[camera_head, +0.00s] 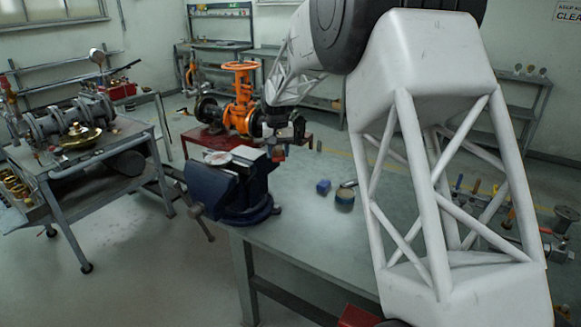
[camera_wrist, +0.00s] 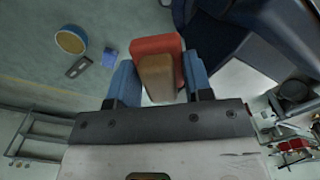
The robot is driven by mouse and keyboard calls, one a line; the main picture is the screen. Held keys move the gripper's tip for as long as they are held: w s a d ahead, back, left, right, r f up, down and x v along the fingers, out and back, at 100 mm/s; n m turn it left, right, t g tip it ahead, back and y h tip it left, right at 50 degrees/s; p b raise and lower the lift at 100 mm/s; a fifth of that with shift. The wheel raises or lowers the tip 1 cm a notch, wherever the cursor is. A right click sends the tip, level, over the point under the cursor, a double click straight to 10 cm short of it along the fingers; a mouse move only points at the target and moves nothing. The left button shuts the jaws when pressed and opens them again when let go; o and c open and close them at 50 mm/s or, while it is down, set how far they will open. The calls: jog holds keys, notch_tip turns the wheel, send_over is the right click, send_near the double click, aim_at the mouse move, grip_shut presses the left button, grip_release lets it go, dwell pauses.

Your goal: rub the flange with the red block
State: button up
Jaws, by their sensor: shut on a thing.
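My gripper (camera_wrist: 160,62) has blue fingers shut on the red block (camera_wrist: 155,45), which has a tan part nearest the camera. In the head view my gripper (camera_head: 281,146) is over the bench, just right of the blue vise, and the red block (camera_head: 278,154) shows small at its tip. A pale round piece (camera_head: 217,158), which looks like the flange, lies on top of the vise (camera_head: 228,185). The block appears apart from it, to its right. In the wrist view I cannot make out the flange clearly.
A small blue block (camera_head: 323,187) and a round blue-and-tan container (camera_head: 345,195) stand on the bench right of the vise. An orange valve (camera_head: 241,100) stands behind. The bench front (camera_head: 300,235) is clear. My arm hides part of the right side.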

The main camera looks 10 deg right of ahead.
jog(key=s+a+r+m, duration=0.1)
jog(key=a+r+m, duration=0.2)
jog(key=a+r, duration=0.2)
jog(key=a+r+m, duration=0.4)
jog(key=a+r, duration=0.1)
jog(key=a, duration=0.7)
jog(key=shift+s+r, duration=0.25)
jog(key=shift+s, duration=0.15)
